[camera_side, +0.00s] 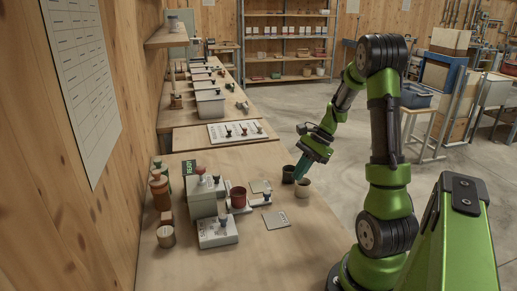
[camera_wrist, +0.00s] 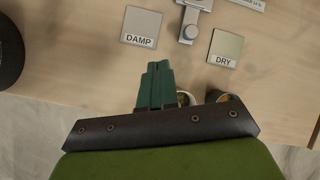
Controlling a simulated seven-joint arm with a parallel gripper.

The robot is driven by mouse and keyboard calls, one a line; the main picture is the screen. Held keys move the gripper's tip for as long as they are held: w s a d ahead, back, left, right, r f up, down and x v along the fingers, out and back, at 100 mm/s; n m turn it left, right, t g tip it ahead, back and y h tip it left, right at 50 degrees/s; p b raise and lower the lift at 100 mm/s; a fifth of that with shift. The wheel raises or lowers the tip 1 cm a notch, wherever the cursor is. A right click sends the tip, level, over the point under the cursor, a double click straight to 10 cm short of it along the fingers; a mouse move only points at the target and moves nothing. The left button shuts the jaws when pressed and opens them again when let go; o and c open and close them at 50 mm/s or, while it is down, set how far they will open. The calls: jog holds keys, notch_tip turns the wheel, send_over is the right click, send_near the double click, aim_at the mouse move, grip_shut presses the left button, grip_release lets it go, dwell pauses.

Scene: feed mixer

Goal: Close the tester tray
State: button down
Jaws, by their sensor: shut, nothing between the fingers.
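The tester is a grey box (camera_side: 203,194) with a READY sign on the side-view bench. My gripper (camera_side: 299,176) has teal fingers that are shut and empty, pointing down near two small cups to the right of the tray. In the wrist view the fingertips (camera_wrist: 157,66) are below the knob, apart from it. The rest of the tray is out of that view.
A dark cup (camera_side: 288,174) and a pale cup (camera_side: 302,188) stand close to my fingers. A DAMP plate (camera_wrist: 142,27) and a DRY plate (camera_wrist: 226,48) flank the tray. A white box (camera_side: 217,233) is in front.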

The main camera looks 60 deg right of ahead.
aim_at(269, 197)
jog(key=d+m, duration=0.1)
jog(key=d+f+m+t, duration=0.1)
jog(key=d, duration=0.1)
jog(key=d+f+m+y, duration=0.1)
jog(key=shift+s+d+f+m, duration=0.2)
jog(key=shift+s+m, duration=0.05)
jog(key=shift+m, duration=0.05)
jog(key=shift+m+t+y, duration=0.3)
jog(key=shift+m+t, duration=0.3)
jog(key=shift+t, duration=0.1)
jog(key=x, duration=0.3)
jog(key=w+r+x, duration=0.1)
jog(key=x, duration=0.2)
jog(key=w+x, duration=0.1)
jog(key=x, duration=0.2)
jog(key=shift+w+a, duration=0.1)
jog(key=shift+a, duration=0.1)
